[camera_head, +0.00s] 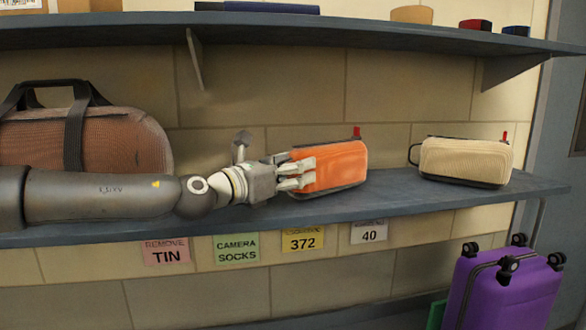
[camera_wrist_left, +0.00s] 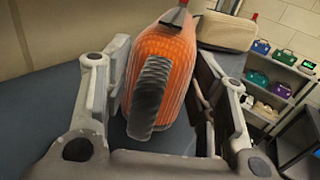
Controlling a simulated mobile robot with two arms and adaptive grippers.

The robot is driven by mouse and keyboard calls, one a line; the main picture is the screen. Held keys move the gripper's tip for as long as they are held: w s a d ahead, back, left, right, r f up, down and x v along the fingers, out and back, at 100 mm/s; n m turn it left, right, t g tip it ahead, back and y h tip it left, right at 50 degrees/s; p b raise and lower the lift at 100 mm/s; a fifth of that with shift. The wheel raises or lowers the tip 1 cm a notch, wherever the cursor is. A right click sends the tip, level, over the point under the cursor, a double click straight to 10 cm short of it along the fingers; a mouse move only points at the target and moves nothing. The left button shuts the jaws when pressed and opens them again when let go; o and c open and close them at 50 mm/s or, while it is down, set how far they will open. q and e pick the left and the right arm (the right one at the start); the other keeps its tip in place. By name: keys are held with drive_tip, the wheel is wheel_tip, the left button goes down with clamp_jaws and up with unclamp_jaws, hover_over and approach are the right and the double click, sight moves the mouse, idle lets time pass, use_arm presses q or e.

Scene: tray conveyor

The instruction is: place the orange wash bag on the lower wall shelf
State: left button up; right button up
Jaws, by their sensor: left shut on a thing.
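The orange wash bag (camera_head: 334,166) stands upright over the lower wall shelf (camera_head: 420,201), with its base at the shelf surface. My left gripper (camera_head: 298,174) reaches in from the left and is shut on the bag's left end. In the left wrist view the bag (camera_wrist_left: 176,65) sits between the two fingers (camera_wrist_left: 165,95), with a dark ribbed strip on its near end. I cannot tell whether the bag's full weight rests on the shelf. My right gripper is not in view.
A beige wash bag (camera_head: 466,160) stands to the right on the same shelf, with a gap between. A brown duffel bag (camera_head: 120,140) is at the left behind my arm. The upper shelf (camera_head: 330,31) runs overhead. A purple suitcase (camera_head: 505,290) stands below right.

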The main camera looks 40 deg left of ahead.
use_arm(q)
drive_tip(key=o, duration=1.6)
drive_tip(key=shift+d, duration=0.1)
drive_tip(key=shift+o, duration=0.2)
drive_tip(key=shift+s, duration=0.15)
drive_tip(key=shift+s+a+b, duration=0.2)
drive_tip(key=shift+s+b, duration=0.45)
drive_tip(key=shift+s, duration=0.65)
drive_tip(key=s+b, duration=0.1)
drive_tip(key=s, duration=0.1)
drive_tip(key=s+b, duration=0.1)
drive_tip(key=s, duration=0.2)
drive_tip(key=s+a+b, duration=0.1)
drive_tip(key=s+b, duration=0.1)
drive_tip(key=shift+s+a+f, duration=0.1)
drive_tip(key=shift+s, duration=0.2)
drive_tip(key=shift+s+a, duration=0.1)
drive_tip(key=shift+s, duration=0.6)
